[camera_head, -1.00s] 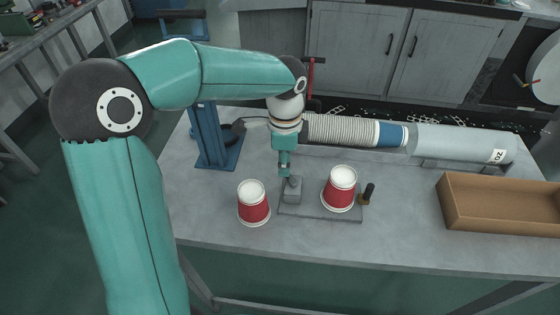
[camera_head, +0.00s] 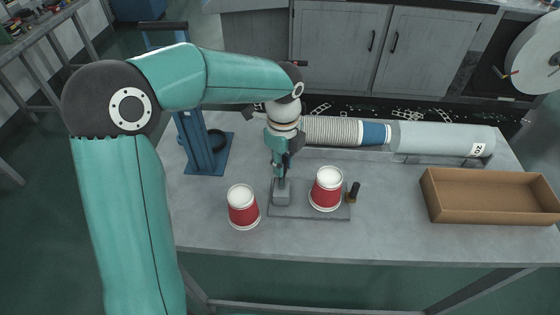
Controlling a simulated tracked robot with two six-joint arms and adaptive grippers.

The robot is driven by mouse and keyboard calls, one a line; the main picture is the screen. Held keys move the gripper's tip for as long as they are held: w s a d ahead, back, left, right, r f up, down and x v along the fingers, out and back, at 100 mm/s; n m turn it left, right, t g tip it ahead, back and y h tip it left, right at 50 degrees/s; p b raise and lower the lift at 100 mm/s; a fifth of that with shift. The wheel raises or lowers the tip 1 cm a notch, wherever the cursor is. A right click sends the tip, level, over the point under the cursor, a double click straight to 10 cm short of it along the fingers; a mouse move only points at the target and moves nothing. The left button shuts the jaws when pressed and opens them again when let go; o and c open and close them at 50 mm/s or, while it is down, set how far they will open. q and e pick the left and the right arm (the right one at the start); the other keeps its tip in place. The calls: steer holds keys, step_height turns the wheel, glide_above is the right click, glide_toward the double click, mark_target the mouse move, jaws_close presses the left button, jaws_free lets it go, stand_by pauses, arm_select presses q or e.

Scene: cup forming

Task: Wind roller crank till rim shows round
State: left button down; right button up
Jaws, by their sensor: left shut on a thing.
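A small forming fixture has a grey plate (camera_head: 300,213), a grey roller block (camera_head: 282,195) at its left end and a dark upright peg (camera_head: 354,190) at its right end. A red paper cup (camera_head: 327,192) with a white top stands on the plate. My left gripper (camera_head: 281,178) comes down from above onto the top of the roller block and is shut, apparently on the small crank there. The gripper hides most of the crank. I cannot tell from here how evenly round the cup's rim is. My right gripper is out of view.
A second red cup (camera_head: 243,208) stands left of the plate. A blue stand (camera_head: 196,140) is behind it. A ribbed stack (camera_head: 332,130) and grey tube (camera_head: 440,139) lie along the back. An open cardboard tray (camera_head: 490,213) is at right. The front of the table (camera_head: 350,245) is clear.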

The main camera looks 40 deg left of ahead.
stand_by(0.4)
arm_select(q)
steer(key=c, duration=1)
jaws_free()
steer(key=shift+r, duration=0.1)
step_height(320, 180, up, 12)
steer(key=shift+f, duration=0.1)
